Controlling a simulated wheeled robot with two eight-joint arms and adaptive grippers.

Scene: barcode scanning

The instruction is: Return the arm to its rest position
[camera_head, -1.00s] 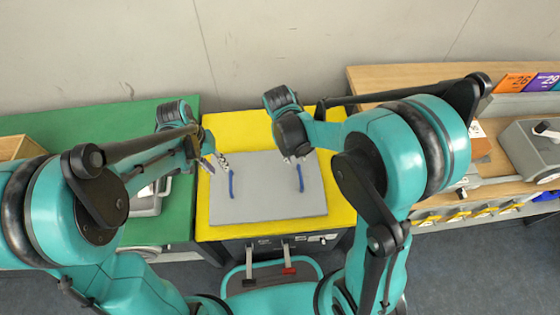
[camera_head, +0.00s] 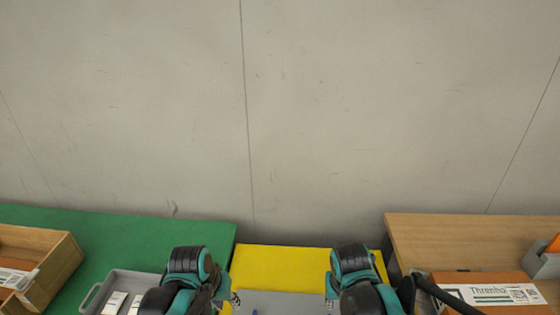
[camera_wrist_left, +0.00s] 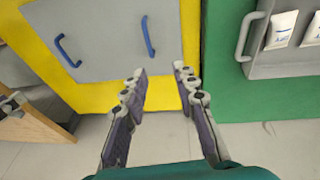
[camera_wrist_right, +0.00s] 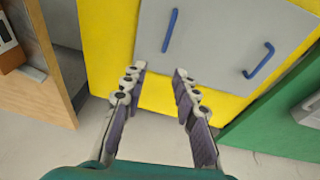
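My left gripper (camera_wrist_left: 162,72) is open and empty in the left wrist view. It hangs over the front edge of the yellow table (camera_wrist_left: 172,25), with the pale floor below. My right gripper (camera_wrist_right: 158,70) is open and empty in the right wrist view, over the same table's edge. In the head view only the tops of both wrists show at the bottom, and the fingers are mostly hidden. A grey board with two blue handles (camera_wrist_left: 110,35) lies on the yellow table between the arms, and nothing stands on it.
A green table (camera_head: 100,240) at left bears a wooden box (camera_head: 60,270) and a grey tray (camera_head: 92,298) with white packets. A wooden table (camera_head: 470,235) at right holds a brown box with a label (camera_head: 500,293). A bare wall (camera_head: 330,120) stands behind.

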